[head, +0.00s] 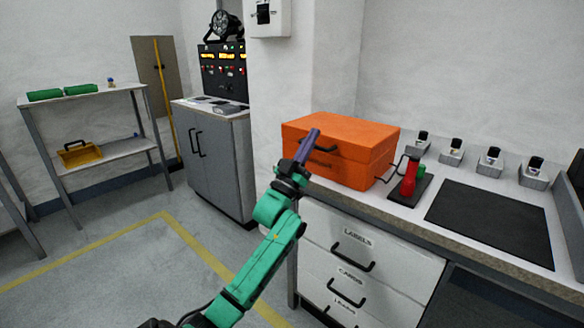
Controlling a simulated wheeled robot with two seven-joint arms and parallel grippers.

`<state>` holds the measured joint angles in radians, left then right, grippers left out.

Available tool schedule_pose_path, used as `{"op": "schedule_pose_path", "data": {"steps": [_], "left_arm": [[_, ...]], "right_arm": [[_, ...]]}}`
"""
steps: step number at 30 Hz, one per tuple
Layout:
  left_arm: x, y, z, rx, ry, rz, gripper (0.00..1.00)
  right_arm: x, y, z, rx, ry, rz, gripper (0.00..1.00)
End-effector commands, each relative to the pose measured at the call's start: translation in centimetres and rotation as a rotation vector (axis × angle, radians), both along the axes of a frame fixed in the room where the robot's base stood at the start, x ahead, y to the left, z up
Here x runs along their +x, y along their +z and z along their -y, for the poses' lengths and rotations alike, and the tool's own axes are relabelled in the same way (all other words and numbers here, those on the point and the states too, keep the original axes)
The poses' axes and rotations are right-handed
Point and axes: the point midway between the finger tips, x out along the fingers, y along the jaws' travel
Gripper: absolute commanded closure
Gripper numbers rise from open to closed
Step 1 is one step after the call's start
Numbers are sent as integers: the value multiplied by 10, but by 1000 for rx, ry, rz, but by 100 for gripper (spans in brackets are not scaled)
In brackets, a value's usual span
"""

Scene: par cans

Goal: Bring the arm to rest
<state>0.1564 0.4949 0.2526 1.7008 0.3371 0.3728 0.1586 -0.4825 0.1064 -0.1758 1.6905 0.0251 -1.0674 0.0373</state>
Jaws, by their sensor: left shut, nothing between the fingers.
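My left arm is green and reaches up from the bottom of the head view. Its gripper (312,139) is shut with nothing in it. The purple fingers are in front of the orange case (365,133) on the counter, overlapping its left part in the picture. I cannot tell whether they touch it. My right gripper is not in view; a dark piece at the right edge is too cut off to make out.
The counter (385,210) holds a red object (409,178) on a dark pad, a black mat (492,222) and several small holders along the wall. Labelled drawers (358,250) are below. A grey cabinet (215,165) and a shelf (100,97) stand left.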

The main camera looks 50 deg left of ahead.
Motion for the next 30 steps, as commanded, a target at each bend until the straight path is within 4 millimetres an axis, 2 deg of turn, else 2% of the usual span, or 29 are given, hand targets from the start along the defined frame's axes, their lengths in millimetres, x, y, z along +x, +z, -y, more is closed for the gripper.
{"op": "schedule_pose_path", "data": {"steps": [1,3,10,15,22,24,26,29,30], "left_arm": [[-2,1,0,-1,-1,-2,100],[-17,-22,2,-1,0,-7,100],[-56,-64,6,0,0,-1,100],[-65,-73,7,2,0,3,100],[-65,-73,7,2,0,3,100],[-62,-78,11,-2,-3,-26,100],[-52,-92,20,-11,-9,-103,100],[-29,-144,51,-32,-26,-367,100],[-23,-173,68,-40,-35,-506,100]], "right_arm": [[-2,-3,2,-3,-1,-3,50],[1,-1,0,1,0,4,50],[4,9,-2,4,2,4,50],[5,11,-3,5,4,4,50],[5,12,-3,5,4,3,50],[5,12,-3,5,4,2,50],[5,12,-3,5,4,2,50],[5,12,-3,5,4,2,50],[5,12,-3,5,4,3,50]]}}
